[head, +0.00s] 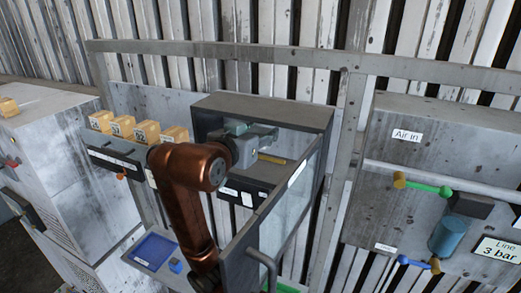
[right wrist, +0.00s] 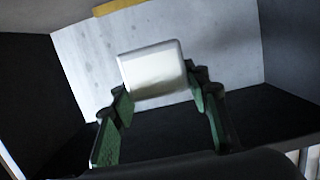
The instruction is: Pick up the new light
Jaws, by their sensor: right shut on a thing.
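A smooth white-silver block (right wrist: 155,70) sits between the green-padded fingers of my right gripper (right wrist: 160,108) in the right wrist view. I take it to be the new light, but no label on it is readable. My right gripper (head: 252,132) is shut on it, inside the open dark cabinet (head: 285,112). In the head view the gripper and wrist hide the block. In the right wrist view the block is slightly tilted, with a pale panel behind it and dark walls around. My left gripper is not in view.
The cabinet's glazed door (head: 287,208) stands open at the front right. A yellow bar (head: 272,158) is inside the cabinet. Several yellow blocks (head: 123,126) stand on a ledge at left. A blue tray (head: 154,250) lies below. An air panel (head: 430,150) is at right.

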